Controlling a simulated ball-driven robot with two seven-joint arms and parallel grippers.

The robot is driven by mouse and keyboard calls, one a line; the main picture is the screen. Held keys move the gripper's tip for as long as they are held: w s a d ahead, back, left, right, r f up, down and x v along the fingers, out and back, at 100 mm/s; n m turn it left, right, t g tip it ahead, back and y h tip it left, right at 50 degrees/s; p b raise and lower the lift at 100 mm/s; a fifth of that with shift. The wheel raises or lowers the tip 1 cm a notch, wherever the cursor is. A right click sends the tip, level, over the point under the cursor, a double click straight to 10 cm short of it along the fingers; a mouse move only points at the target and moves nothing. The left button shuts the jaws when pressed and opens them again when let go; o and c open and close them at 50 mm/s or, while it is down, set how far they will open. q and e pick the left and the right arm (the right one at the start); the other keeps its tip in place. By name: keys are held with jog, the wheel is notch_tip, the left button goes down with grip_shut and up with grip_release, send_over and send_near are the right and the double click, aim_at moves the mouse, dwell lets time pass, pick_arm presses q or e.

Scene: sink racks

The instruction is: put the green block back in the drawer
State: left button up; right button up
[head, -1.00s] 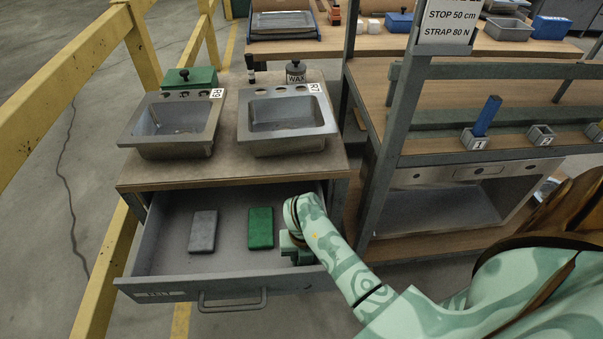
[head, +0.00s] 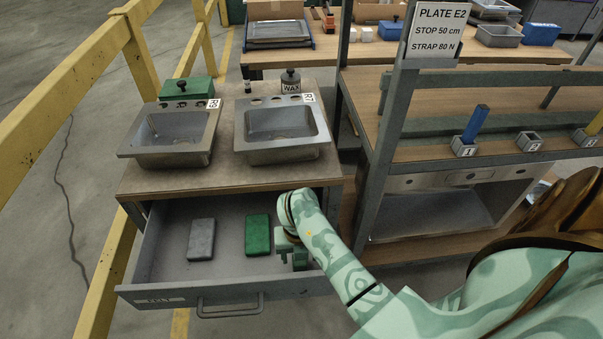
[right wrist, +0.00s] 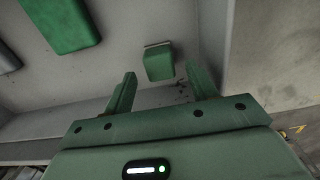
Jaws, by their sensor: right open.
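My right gripper (head: 293,257) is over the right end of the open drawer (head: 168,297). It is open, with nothing between its fingers (right wrist: 160,78). In the right wrist view a small green block (right wrist: 159,62) lies on the drawer floor just beyond the fingertips, near the side wall. My gripper and arm hide it in the head view. A larger flat green slab (head: 258,236) lies in the drawer to the left of my gripper; it also shows in the right wrist view (right wrist: 62,22). My left gripper is not in view.
A grey slab (head: 201,240) lies left of the green slab. Above the drawer, two metal sinks (head: 175,137) stand on the counter. A grey post (head: 388,170) and rack shelf are right of my arm. A yellow rail (head: 75,75) runs along the left.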

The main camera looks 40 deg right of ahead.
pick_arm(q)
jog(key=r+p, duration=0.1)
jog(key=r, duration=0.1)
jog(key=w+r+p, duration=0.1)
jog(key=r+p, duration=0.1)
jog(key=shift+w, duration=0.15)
pick_arm(e)
notch_tip(320, 180, up, 8)
dwell(0.9)
